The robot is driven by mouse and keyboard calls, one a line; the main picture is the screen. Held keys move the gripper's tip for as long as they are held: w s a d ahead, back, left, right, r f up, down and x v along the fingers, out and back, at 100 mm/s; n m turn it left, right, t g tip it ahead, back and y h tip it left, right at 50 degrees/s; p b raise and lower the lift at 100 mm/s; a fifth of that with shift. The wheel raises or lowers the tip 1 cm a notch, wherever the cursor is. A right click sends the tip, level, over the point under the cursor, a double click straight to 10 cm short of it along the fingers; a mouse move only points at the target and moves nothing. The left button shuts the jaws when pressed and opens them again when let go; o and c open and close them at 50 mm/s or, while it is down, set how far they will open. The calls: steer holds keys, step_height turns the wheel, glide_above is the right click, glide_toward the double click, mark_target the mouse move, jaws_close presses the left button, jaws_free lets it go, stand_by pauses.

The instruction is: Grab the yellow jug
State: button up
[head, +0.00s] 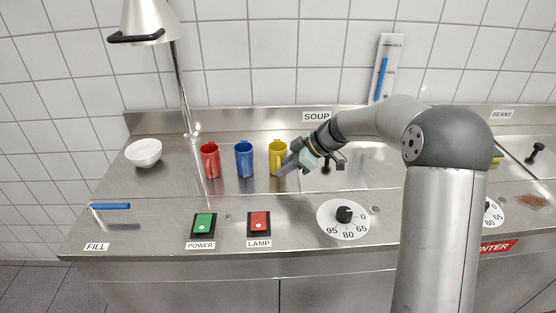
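The yellow jug (276,157) stands upright on the steel counter, at the right end of a row of three jugs. My gripper (284,171) is at the jug's lower right side, reaching in from the right. Its tip overlaps the jug's right edge in the head view. I cannot tell whether it touches the jug, and the fingers are too small to tell whether they are open or shut.
A blue jug (244,160) and a red jug (210,160) stand to the left, with a white bowl (143,153) further left. A lamp (148,22) hangs above. Green (202,225) and red (259,223) switches and a dial (344,218) lie in front.

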steer(key=shift+x, duration=1.2)
jaws_close()
